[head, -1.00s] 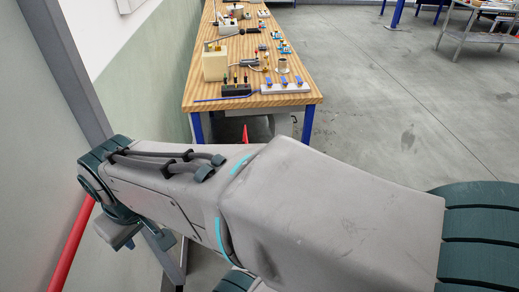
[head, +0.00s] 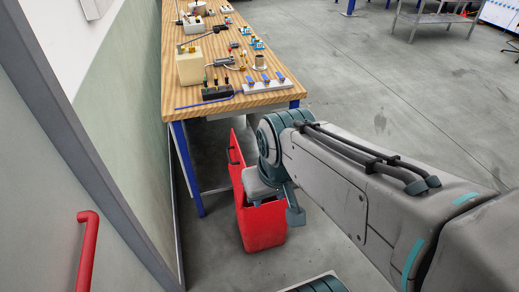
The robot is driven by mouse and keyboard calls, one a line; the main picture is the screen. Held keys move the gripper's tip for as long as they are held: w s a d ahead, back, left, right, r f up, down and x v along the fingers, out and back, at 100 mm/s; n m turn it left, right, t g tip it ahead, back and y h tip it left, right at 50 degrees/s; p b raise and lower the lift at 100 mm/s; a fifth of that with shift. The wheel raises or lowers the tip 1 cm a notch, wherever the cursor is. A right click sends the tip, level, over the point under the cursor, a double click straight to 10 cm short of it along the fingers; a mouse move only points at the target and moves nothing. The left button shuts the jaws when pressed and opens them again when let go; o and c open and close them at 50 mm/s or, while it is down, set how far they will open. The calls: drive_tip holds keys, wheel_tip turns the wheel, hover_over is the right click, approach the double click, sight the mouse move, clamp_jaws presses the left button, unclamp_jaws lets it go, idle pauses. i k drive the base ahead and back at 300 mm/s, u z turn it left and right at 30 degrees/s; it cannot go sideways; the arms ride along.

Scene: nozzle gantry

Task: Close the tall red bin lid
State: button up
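The tall red bin (head: 262,228) stands on the floor by the near end of the workbench. Its red lid (head: 236,160) appears raised, standing up along the bin's left side, with a dark handle on it. My gripper (head: 278,203) is over the bin's top, in front of part of the opening and the lid. One dark finger hangs at the bin's right edge; the rest is mostly hidden by my wrist. I cannot tell whether it touches the bin or whether its fingers are open.
The wooden workbench (head: 240,108) with blue legs holds several small parts, behind the bin. A green-and-white wall runs along the left. A red bar handle (head: 88,250) sticks out at lower left.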

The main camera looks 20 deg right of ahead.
sight(237, 163)
drive_tip(key=z, duration=0.1)
drive_tip(key=i, duration=1)
